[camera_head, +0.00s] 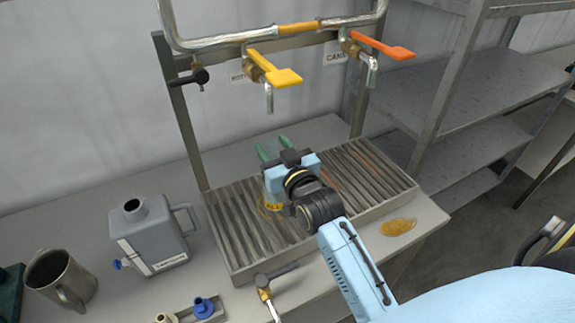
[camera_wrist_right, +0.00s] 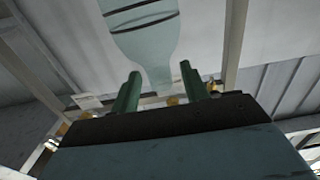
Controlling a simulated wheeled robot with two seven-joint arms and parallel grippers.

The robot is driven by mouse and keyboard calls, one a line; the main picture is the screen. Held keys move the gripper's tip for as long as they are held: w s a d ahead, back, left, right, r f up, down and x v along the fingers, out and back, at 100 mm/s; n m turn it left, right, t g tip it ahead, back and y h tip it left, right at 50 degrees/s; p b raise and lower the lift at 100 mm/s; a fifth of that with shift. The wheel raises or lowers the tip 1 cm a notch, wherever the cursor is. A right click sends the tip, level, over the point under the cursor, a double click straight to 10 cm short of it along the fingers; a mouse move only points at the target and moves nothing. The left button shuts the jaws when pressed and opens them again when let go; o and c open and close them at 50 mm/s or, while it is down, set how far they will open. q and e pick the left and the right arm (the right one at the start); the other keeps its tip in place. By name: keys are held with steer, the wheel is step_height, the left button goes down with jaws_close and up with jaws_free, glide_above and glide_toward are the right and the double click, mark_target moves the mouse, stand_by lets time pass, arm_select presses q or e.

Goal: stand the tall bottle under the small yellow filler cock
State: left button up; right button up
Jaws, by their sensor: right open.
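A pale, see-through tall bottle (camera_wrist_right: 145,45) with dark bands shows in the right wrist view. Its neck lies between the spread green fingers of my right gripper (camera_wrist_right: 157,88), apart from them as far as I can tell. In the head view my right gripper (camera_head: 274,149) is open over the drip grate, below the small yellow filler cock (camera_head: 274,73) with its short spout. The bottle is not clearly seen there, hidden by the gripper and wrist. Whether it stands exactly under the spout I cannot tell. My left gripper is out of view.
An orange-handled cock (camera_head: 384,47) hangs to the right on the same pipe. A slatted drip tray (camera_head: 232,235) lies below. A grey can (camera_head: 150,235) and metal mug (camera_head: 62,280) stand left. A small tap (camera_head: 266,290) is in front. An amber puddle (camera_head: 397,227) lies right.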

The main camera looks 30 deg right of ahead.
steer(key=s, duration=0.9)
steer(key=shift+a+b, duration=0.25)
steer(key=shift+b, duration=0.1)
steer(key=shift+c, duration=0.5)
stand_by(0.3)
